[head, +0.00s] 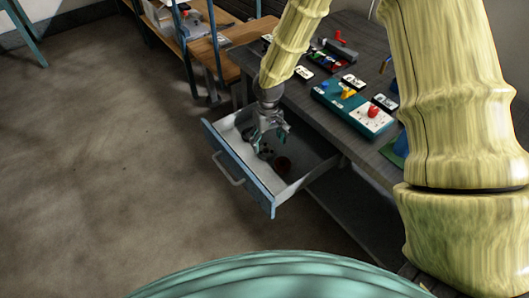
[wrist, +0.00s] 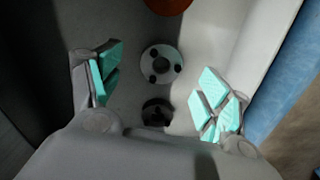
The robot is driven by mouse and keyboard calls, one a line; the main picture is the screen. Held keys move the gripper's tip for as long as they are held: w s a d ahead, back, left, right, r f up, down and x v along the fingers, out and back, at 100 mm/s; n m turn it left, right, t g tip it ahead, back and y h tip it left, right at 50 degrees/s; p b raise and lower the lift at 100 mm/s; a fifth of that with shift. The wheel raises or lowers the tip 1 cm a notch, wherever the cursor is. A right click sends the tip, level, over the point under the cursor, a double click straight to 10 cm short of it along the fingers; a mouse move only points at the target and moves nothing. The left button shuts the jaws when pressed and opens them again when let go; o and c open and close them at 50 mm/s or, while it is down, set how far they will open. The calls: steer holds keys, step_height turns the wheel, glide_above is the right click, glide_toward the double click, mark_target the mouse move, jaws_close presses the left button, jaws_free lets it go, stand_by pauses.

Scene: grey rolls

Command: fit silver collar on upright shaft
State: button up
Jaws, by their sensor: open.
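My gripper (head: 268,138) is open and points down into the open drawer in the head view. In the wrist view its teal-padded fingers (wrist: 160,92) stand wide apart with nothing held. A silver ring-shaped piece with dark round spots, which looks like the silver collar (wrist: 146,66), lies on the drawer floor between and a little beyond the fingers. A darker round piece (wrist: 157,112) lies closer to my palm, partly hidden by the gripper body. I cannot make out the upright shaft for certain in either view.
The drawer (head: 243,176) is pulled out from the dark workbench (head: 318,106); its walls surround my gripper. A reddish-brown round piece (wrist: 167,5) lies farther in. A teal and white board (head: 352,110) with coloured pieces stands on the bench. The floor at left is clear.

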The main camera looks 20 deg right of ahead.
mark_target(266, 149)
steer(key=shift+w+a+f, duration=0.1)
steer(key=shift+f, duration=1.15)
steer(key=shift+a+f, duration=0.1)
steer(key=shift+f, duration=1.1)
steer(key=c, duration=1.3)
